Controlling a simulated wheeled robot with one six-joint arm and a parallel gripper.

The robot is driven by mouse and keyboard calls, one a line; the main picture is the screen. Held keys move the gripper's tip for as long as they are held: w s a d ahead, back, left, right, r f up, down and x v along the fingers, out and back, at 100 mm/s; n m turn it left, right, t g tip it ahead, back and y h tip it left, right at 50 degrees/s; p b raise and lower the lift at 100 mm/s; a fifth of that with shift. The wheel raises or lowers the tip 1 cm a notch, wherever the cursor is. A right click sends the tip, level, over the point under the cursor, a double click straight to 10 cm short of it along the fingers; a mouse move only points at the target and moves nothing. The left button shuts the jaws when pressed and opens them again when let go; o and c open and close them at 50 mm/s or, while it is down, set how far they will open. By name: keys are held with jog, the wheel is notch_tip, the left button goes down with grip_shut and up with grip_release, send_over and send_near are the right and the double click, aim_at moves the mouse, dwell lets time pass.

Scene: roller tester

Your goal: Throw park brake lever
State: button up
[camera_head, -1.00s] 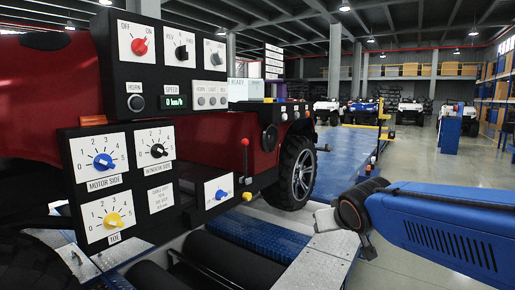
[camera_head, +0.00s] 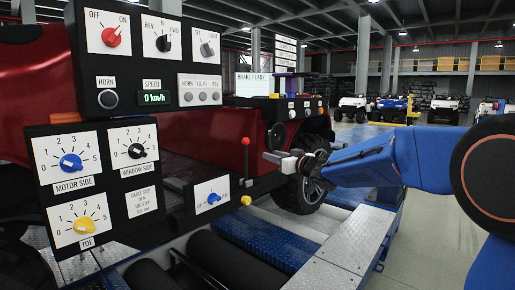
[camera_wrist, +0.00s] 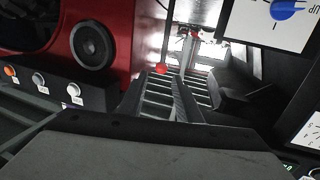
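A lever with a red ball knob (camera_head: 245,142) and a thin dark shaft stands upright beside the small panel with a blue knob (camera_head: 214,198). The red ball knob also shows in the wrist view (camera_wrist: 161,69), just beyond the ribbed, finger-like parts at the picture's middle. I take this lever for the park brake lever; no label on it is readable. My gripper (camera_head: 272,158) is to the right of the lever, at about the height of its upper shaft, and looks apart from it in the picture. The spacing of its fingers is not clear.
The control panel (camera_head: 135,130) with dials and switches fills the left. A yellow knob (camera_head: 246,201) sits low by the lever. A red vehicle with a black wheel (camera_head: 300,190) stands behind. A screen reads "BRAKE READY" (camera_head: 253,84). Open floor lies at the right.

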aim_at(246, 145)
jog(key=shift+n+y, duration=0.3)
jog(key=shift+y, duration=0.1)
jog(key=x, duration=1.8)
jog(key=shift+w+a+f, duration=0.15)
jog(key=shift+a+f, duration=0.05)
jog(key=shift+f, duration=0.15)
jog(key=shift+c, duration=0.7)
